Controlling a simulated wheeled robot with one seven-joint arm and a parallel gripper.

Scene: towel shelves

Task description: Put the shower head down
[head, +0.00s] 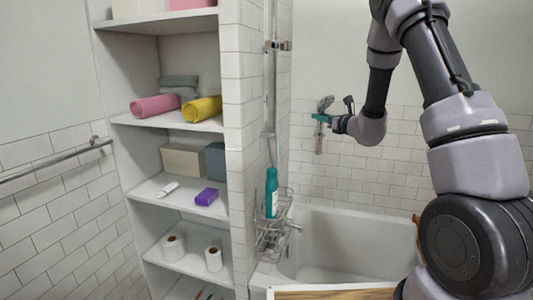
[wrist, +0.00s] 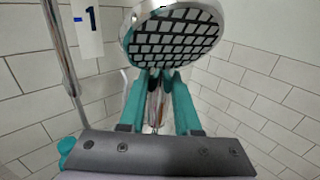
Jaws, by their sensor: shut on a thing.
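The shower head (head: 325,103) is a grey, round-faced hand shower with a handle hanging down from it. In the wrist view its face (wrist: 173,38) fills the top middle, with a dark grid on a pale disc. My gripper (head: 322,117) has teal fingers, and in the wrist view they (wrist: 160,85) are shut on the handle just below the face. The shower head is held in the air, upright, above the bathtub (head: 350,222). Much of the handle is hidden by the fingers in the wrist view.
A vertical shower rail (head: 271,90) with a bracket (head: 278,45) runs down the tiled wall left of my gripper. Below it, a wire rack (head: 272,235) holds a teal bottle (head: 271,193). Shelves (head: 185,122) with towels stand further left. The space over the tub is clear.

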